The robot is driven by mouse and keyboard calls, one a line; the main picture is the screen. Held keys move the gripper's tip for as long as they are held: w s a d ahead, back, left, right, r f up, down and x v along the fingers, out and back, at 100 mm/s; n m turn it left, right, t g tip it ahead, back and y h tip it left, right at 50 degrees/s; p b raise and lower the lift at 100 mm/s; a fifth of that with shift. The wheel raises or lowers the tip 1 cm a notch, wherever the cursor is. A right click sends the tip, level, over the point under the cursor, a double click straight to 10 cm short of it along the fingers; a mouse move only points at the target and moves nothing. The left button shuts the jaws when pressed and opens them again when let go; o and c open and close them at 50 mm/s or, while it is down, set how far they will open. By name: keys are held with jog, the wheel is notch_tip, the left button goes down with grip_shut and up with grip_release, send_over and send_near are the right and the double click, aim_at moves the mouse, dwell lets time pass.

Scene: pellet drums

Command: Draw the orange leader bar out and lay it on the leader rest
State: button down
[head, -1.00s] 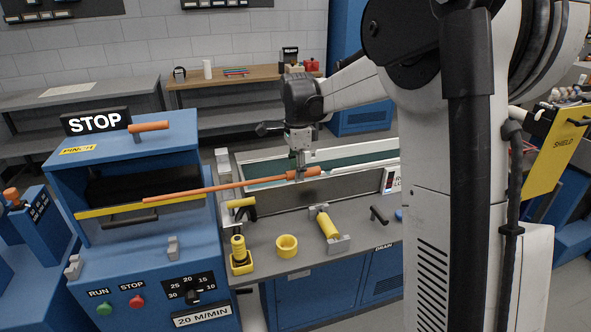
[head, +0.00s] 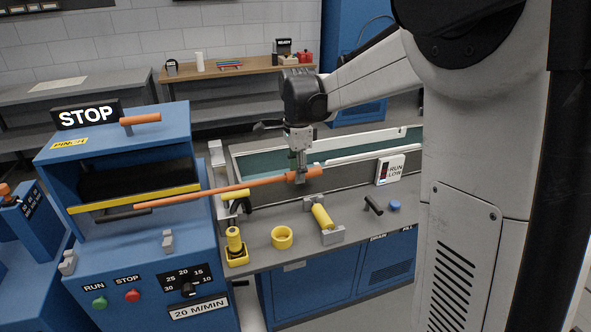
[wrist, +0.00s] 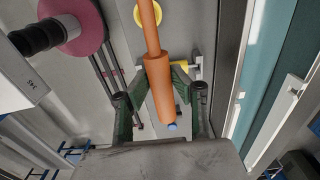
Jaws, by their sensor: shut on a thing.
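The orange leader bar (head: 220,189) is a long thin rod with a thicker handle at its right end. My gripper (head: 301,176) is shut on that handle and holds the bar above the grey bench. In the wrist view my gripper's fingers (wrist: 160,88) close on both sides of the orange handle (wrist: 159,92). The bar's left tip lies in front of the blue pinch machine (head: 150,272), near its yellow-edged opening. I cannot tell which fixture is the leader rest.
On the bench stand a yellow ring (head: 282,238), a yellow cylinder in a grey cradle (head: 322,217), a yellow upright piece (head: 235,247) and a black handle (head: 373,205). A long trough (head: 340,160) runs behind the bar. A STOP sign (head: 86,115) tops the machine.

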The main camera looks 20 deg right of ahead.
jog(key=shift+s+a, duration=0.2)
jog(key=shift+s, duration=2.3)
dwell(0.5)
